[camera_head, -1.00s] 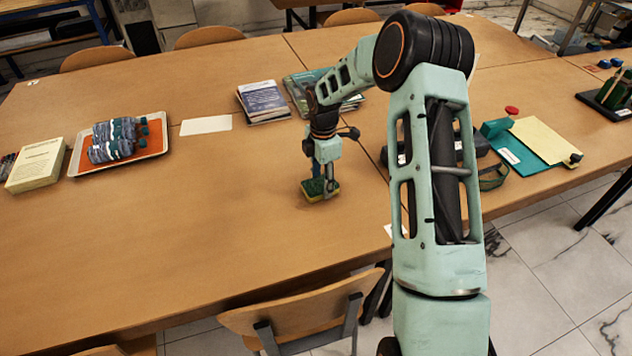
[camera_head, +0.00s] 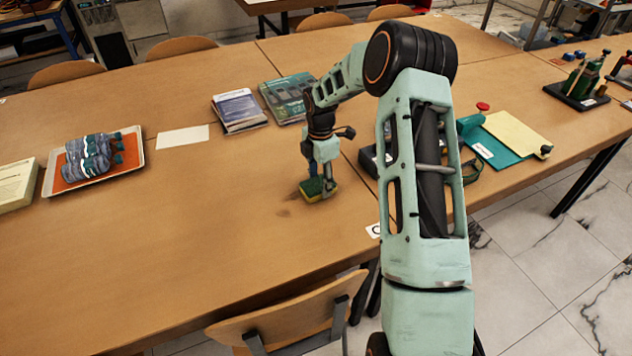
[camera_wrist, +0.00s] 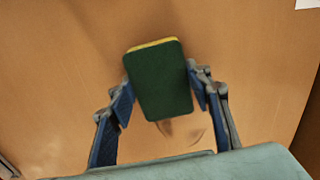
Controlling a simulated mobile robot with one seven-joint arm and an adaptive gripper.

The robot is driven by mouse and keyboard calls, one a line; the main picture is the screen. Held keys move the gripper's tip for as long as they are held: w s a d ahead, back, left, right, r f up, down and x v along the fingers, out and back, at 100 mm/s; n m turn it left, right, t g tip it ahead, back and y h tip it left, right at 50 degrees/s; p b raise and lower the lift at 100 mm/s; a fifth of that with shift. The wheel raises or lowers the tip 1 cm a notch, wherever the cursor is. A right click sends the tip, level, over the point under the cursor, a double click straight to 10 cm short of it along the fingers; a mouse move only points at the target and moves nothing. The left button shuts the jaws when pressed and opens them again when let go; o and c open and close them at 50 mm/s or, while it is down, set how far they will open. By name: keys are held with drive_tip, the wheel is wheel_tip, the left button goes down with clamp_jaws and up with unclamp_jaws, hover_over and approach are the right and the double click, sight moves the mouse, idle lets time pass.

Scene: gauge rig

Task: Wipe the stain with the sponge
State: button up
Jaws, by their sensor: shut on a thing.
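The sponge (camera_head: 319,190), green with a yellow layer, is held by my gripper (camera_head: 320,178) low over the wooden table (camera_head: 150,260). In the wrist view, the sponge (camera_wrist: 160,85) sits between the two blue-padded fingers of my gripper (camera_wrist: 162,90), its green face towards the camera and a yellow edge at the top. I cannot tell if it touches the table. A faint brownish stain (camera_head: 288,211) shows on the table just left of the sponge in the head view. In the wrist view, brownish marks (camera_wrist: 167,128) show just below the sponge, which may hide more.
A tray (camera_head: 52,188) with bottles, a white sheet (camera_head: 182,137), and books (camera_head: 239,108) lie to the left and behind. A chair (camera_head: 285,315) stands at the front edge. The table's left front is clear.

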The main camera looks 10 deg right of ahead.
sight(294, 199)
drive_tip(key=shift+s+a+f+b, duration=0.1)
drive_tip(key=shift+s+a, duration=0.2)
drive_tip(key=shift+a, duration=1.05)
drive_tip(key=shift+s+a+b, duration=0.15)
drive_tip(key=shift+s+a, duration=0.1)
drive_tip(key=shift+a, duration=1.05)
drive_tip(key=shift+s+a+f+b, duration=0.1)
drive_tip(key=shift+s+a, duration=0.2)
drive_tip(key=shift+a, duration=1.05)
drive_tip(key=shift+s+a+r, duration=0.1)
drive_tip(key=shift+s+a, duration=0.1)
drive_tip(key=shift+a, duration=0.9)
drive_tip(key=shift+s+a+r, duration=0.1)
drive_tip(key=shift+s+a, duration=0.1)
drive_tip(key=shift+a, duration=0.9)
drive_tip(key=shift+s+a+r, duration=0.1)
drive_tip(key=shift+s+a, duration=0.1)
drive_tip(key=shift+a, duration=0.9)
wheel_tip(294, 199, up, 6)
drive_tip(key=p, duration=0.3)
drive_tip(key=shift+p, duration=0.35)
drive_tip(key=shift+d, duration=0.1)
wheel_tip(294, 199, up, 3)
drive_tip(key=shift+p, duration=1.05)
drive_tip(key=shift+d, duration=0.1)
